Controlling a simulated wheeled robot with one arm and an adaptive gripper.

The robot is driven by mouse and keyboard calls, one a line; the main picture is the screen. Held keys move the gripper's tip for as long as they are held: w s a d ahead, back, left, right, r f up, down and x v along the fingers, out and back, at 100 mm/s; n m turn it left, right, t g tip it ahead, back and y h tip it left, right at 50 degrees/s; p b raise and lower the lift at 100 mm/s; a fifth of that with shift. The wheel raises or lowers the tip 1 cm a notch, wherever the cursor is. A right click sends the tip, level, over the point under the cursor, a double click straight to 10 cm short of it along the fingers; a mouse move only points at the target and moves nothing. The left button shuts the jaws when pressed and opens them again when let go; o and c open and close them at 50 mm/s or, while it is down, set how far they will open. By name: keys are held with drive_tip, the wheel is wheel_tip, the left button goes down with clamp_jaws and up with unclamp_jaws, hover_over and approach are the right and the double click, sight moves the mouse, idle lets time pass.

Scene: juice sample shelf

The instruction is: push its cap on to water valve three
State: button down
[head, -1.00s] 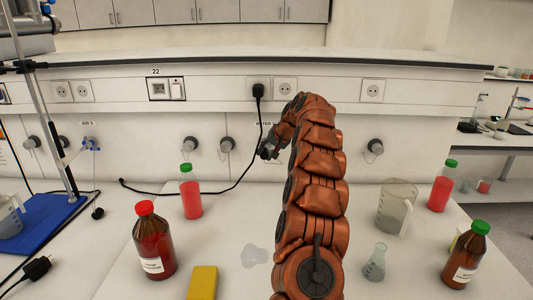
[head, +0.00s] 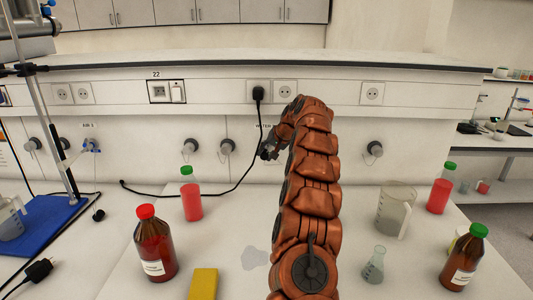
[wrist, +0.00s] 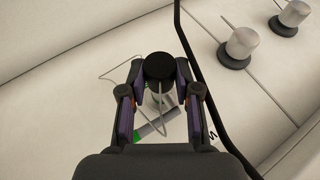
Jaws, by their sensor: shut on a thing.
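In the wrist view my gripper (wrist: 158,98) faces the wall panel, its two dark fingers closed on the sides of a small round piece with a black top (wrist: 159,67) and a paler body, which I take as the cap. A thin grey cord hangs by it. The water valve three is hidden behind the cap and fingers, so I cannot tell whether they touch. In the head view my gripper (head: 269,149) is at the wall below the partly covered water label (head: 264,126). The cap is not clear there.
Other grey valve knobs (wrist: 243,43) on black flanges sit along the wall. A black power cable (head: 247,178) hangs just left of my gripper. On the bench stand a red juice bottle (head: 191,195), a brown bottle (head: 155,248), a beaker (head: 394,208) and a flask (head: 374,265).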

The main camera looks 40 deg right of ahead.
drive_tip(key=c, duration=0.7)
unclamp_jaws()
drive_tip(key=shift+c, duration=0.2)
drive_tip(key=shift+s, duration=0.1)
drive_tip(key=v, duration=1.2)
drive_tip(key=s+a+n+g+y, duration=0.2)
drive_tip(key=a+n, duration=0.1)
drive_tip(key=a, duration=1.4)
drive_tip(key=s+a+n+g, duration=0.3)
drive_tip(key=s+a, duration=0.8)
drive_tip(key=a, duration=0.4)
drive_tip(key=s+a+f+n+g+h, duration=0.1)
drive_tip(key=s+a+f, duration=0.2)
drive_tip(key=s, duration=0.4)
drive_tip(key=s+a+f+n+g, duration=0.1)
drive_tip(key=s+a+f, duration=0.25)
drive_tip(key=s, duration=0.45)
drive_tip(key=s+f+g+h, duration=0.1)
drive_tip(key=s+f, duration=0.3)
drive_tip(key=s, duration=0.5)
drive_tip(key=s+f+g+h, duration=0.1)
drive_tip(key=s+f, duration=0.3)
drive_tip(key=s, duration=0.5)
drive_tip(key=shift+s+n, duration=0.4)
